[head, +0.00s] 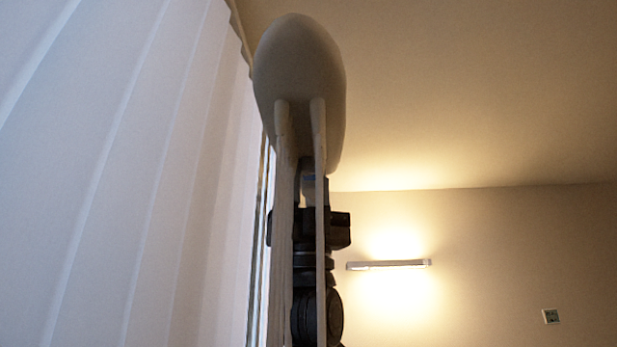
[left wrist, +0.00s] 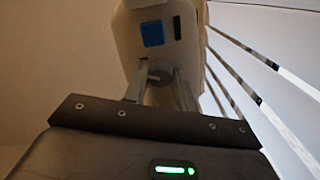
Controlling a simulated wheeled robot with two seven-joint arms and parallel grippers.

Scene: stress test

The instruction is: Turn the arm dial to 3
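A pale rounded body (head: 300,75) stands high in the head view on two thin upright strips (head: 320,210). The left wrist view shows it from below as a beige housing (left wrist: 125,45) with a blue square panel (left wrist: 152,33). A small grey round part (left wrist: 160,73) sits between two pale strips under the housing; I cannot tell whether it is the arm dial, and no numbers are readable. My left gripper (head: 310,188) is dark and close below the body, partly hidden by the strips. Its fingers do not show clearly. My right gripper is not in view.
A pale pleated curtain or blind (head: 110,170) fills the left side of the head view. A lit wall lamp (head: 388,264) and a small wall plate (head: 550,316) are at the right. The space right of the pale body looks clear.

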